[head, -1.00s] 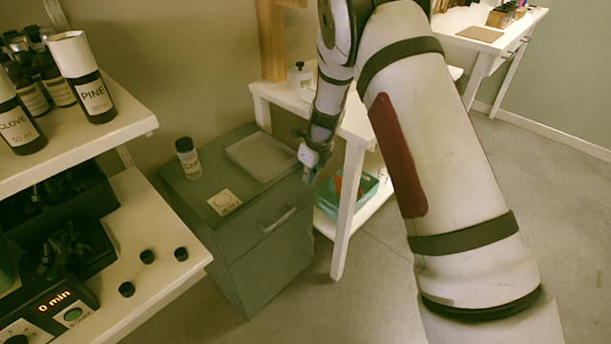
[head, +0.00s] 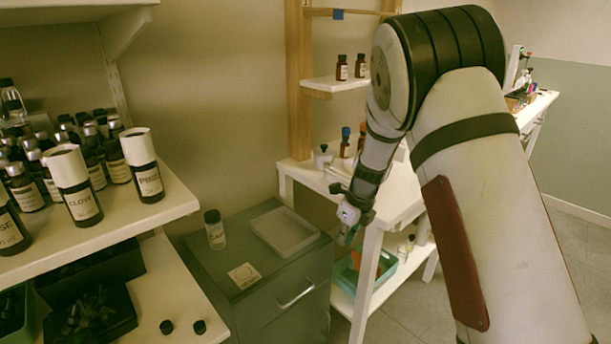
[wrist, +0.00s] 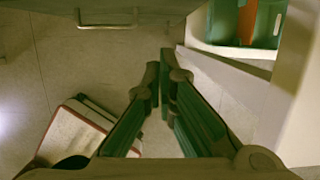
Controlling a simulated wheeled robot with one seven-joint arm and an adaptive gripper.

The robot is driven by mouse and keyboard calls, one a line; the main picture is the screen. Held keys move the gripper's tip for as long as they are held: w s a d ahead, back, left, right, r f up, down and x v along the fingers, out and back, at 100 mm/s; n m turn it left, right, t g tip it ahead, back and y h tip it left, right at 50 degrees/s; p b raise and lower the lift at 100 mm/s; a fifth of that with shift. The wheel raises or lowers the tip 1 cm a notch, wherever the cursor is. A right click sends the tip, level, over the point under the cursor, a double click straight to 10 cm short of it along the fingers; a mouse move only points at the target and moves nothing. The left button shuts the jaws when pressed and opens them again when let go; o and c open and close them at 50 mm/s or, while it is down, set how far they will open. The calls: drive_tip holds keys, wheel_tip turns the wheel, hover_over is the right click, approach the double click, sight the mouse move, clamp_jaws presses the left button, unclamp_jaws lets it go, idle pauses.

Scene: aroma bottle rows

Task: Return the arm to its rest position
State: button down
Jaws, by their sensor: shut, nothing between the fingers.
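My gripper (head: 346,236) hangs at the end of my folded arm in the head view, just right of the grey drawer cabinet (head: 310,318) and in front of the white table (head: 405,200). In the wrist view my gripper (wrist: 160,72) points down over the floor, its green-padded fingers closed together at the tips with nothing between them.
The cabinet top holds a small bottle (head: 215,230), a shallow tray (head: 284,232) and a square card (head: 244,275). A shelf (head: 150,212) with several labelled bottles is at left. A teal crate (head: 385,272) sits on the white table's lower shelf.

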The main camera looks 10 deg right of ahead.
drive_tip(key=s+a+r+n+y, duration=0.1)
drive_tip(key=s+r+n, duration=1.3)
drive_tip(key=s+r, duration=0.55)
drive_tip(key=s+d+r+n+g+h, duration=0.1)
drive_tip(key=s+d+n, duration=0.1)
drive_tip(key=s+n, duration=0.8)
drive_tip(key=s+d+n+h, duration=0.2)
drive_tip(key=s+n, duration=0.2)
drive_tip(key=s, duration=1.2)
wheel_tip(320, 180, up, 18)
drive_tip(key=t+p, duration=0.3)
drive_tip(key=p, duration=1.2)
drive_tip(key=shift+w+a+f+p, duration=0.15)
drive_tip(key=shift+w+p, duration=0.15)
drive_tip(key=shift+p, duration=0.1)
